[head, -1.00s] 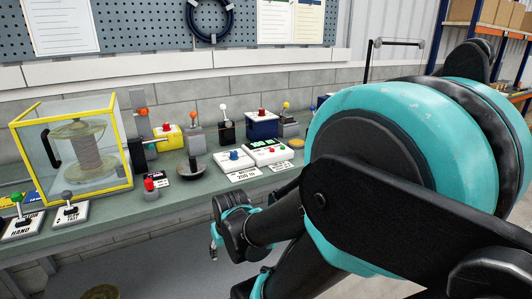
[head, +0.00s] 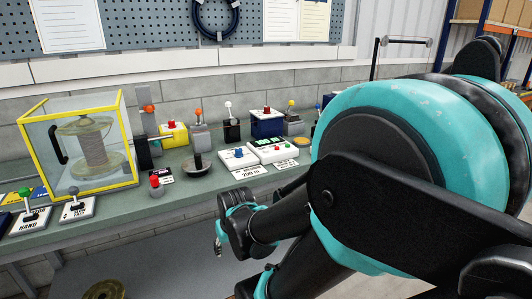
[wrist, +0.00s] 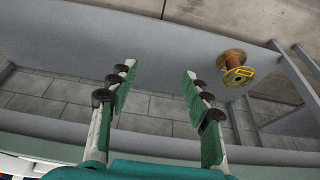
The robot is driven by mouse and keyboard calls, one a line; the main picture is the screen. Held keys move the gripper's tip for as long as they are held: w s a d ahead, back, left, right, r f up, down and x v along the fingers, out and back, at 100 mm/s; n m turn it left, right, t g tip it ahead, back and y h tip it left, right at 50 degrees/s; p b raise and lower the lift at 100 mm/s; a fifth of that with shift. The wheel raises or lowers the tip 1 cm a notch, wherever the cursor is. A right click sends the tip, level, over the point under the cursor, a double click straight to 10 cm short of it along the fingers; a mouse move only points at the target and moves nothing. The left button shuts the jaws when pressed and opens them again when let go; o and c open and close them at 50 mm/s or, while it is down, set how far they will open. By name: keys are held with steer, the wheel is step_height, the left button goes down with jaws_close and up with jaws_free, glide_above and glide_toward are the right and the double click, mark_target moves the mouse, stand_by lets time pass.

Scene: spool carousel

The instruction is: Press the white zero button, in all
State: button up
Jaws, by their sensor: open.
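Two low white boxes sit side by side on the bench, one with a blue button (head: 239,153) and one with a red button (head: 277,149). A small display stands behind them and printed labels lie in front. A small white knob (head: 228,104) tops a dark box behind them. I cannot read which control is marked zero. My gripper (head: 219,240) hangs below and in front of the bench edge, apart from the controls. The wrist view shows my gripper (wrist: 158,70) open and empty, with no button between its fingers.
A yellow-framed clear case (head: 128,150) holds a spool at the left. Levers (head: 77,200), a red button on a grey base (head: 155,182) and a dark dish (head: 198,168) stand on the bench (head: 120,208). A spool (wrist: 236,70) shows below.

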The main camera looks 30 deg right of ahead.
jaws_close()
stand_by(1.4)
